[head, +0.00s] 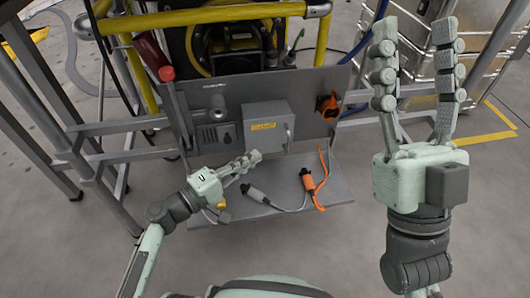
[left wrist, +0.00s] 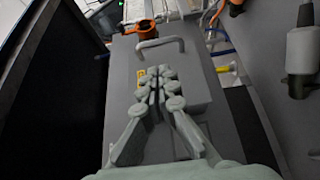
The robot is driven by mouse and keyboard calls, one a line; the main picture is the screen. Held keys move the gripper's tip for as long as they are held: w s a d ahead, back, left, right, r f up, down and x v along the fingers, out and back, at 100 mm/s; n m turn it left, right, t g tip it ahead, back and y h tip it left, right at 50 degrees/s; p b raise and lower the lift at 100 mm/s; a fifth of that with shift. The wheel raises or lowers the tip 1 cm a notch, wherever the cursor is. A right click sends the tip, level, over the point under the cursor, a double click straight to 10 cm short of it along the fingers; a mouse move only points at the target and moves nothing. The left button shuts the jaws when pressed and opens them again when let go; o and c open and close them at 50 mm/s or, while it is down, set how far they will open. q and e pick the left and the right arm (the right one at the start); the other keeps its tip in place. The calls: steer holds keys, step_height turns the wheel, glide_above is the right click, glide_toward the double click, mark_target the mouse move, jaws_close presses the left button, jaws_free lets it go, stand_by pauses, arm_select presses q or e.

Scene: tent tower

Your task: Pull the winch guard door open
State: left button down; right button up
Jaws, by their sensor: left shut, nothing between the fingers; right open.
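A grey box with a yellow label (head: 262,126) is mounted on the upright grey panel; its front appears to be the guard door, and it looks closed. Its bar handle (head: 288,134) is on the right side of the front. In the left wrist view the handle (left wrist: 160,43) lies just beyond my fingertips. My left gripper (head: 254,157) is shut and empty, below and to the left of the handle. It also shows in the left wrist view (left wrist: 158,76), in front of the box face. I cannot tell whether it touches the box. My right gripper (head: 418,58) is open and empty, raised at the right.
A grey shelf (head: 250,222) below the panel holds a grey plug (head: 258,194) and an orange plug (head: 309,183) with cables. An orange fitting (head: 328,106) sits right of the box. A red cylinder (head: 151,57) and yellow rails (head: 220,14) stand behind.

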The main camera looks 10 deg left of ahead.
mark_target(271, 142)
arm_select(q)
steer(key=x, duration=0.8)
steer(key=shift+w+d, duration=0.2)
steer(key=shift+d, duration=0.1)
steer(key=shift+s+f, duration=0.1)
